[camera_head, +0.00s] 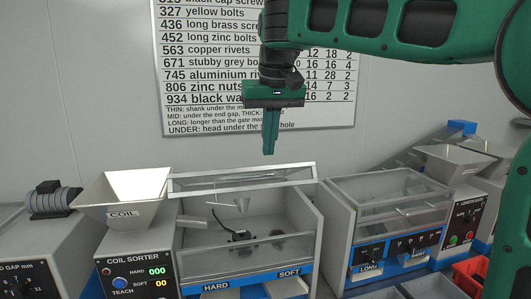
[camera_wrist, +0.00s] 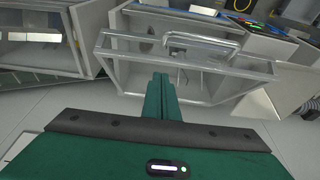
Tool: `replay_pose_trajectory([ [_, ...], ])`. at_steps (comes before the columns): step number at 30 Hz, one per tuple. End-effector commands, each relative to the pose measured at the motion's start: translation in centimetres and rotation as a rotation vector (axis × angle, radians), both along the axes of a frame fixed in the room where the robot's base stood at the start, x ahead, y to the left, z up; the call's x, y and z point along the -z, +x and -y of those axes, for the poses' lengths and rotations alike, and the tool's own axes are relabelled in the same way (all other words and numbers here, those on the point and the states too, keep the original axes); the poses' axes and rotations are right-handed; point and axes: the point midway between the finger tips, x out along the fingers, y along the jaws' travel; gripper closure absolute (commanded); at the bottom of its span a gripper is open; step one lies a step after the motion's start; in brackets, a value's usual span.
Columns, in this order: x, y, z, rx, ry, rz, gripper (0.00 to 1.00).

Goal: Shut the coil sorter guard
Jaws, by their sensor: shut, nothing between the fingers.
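In the wrist view the guard's frame (camera_wrist: 120,55) and a bar handle (camera_wrist: 205,38) lie beyond my fingertips. My gripper (camera_head: 269,152) is green, points down, and is shut and empty. It hangs above the guard, apart from it as far as I can tell.
A hopper marked COIL (camera_head: 122,213) stands left of the chamber. A second sorter (camera_head: 385,235) with a clear cover stands close on the right, with another hopper (camera_head: 455,158) beyond. A printed chart (camera_head: 215,90) hangs on the wall behind. Red bins (camera_head: 470,275) sit at lower right.

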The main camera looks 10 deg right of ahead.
Motion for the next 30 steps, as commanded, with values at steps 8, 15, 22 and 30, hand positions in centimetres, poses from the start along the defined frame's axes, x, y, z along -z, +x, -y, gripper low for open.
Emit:
replay_pose_trajectory([
  [8,1.5,-0.8,0.0,-0.001,-0.001,0.000,1.00],
  [15,1.7,-0.9,0.0,0.000,0.000,-0.001,1.00],
  [22,1.7,-1.0,-0.3,0.000,0.000,0.001,1.00],
  [30,2.8,-1.8,0.2,0.002,-0.001,0.044,1.00],
])
